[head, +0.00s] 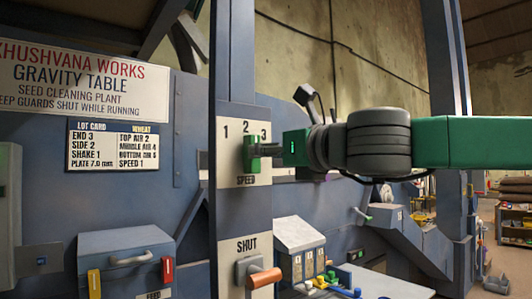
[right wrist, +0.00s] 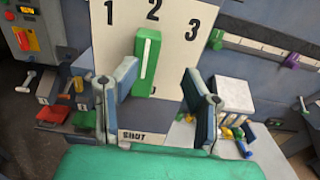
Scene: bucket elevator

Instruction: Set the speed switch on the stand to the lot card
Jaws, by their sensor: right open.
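The speed switch is a green knob (head: 252,160) on a white plate (head: 229,172) marked 1, 2, 3 and SPEED, on the blue stand. In the right wrist view the knob (right wrist: 148,58) stands nearly upright, its white line pointing towards the 2. The lot card (head: 112,146) on the blue machine wall reads SPEED 1. My right gripper (head: 266,150) comes in from the right, close to the knob. In the right wrist view its fingers (right wrist: 161,78) are spread, with the knob between them; I cannot tell whether they touch it. My left gripper is not in view.
Below the plate, a SHUT label and an orange-handled lever (head: 264,278) sit on the stand. A grey box (head: 299,235) and small coloured pieces (head: 324,282) are lower right. A blue lidded box (head: 125,262) with a handle is lower left.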

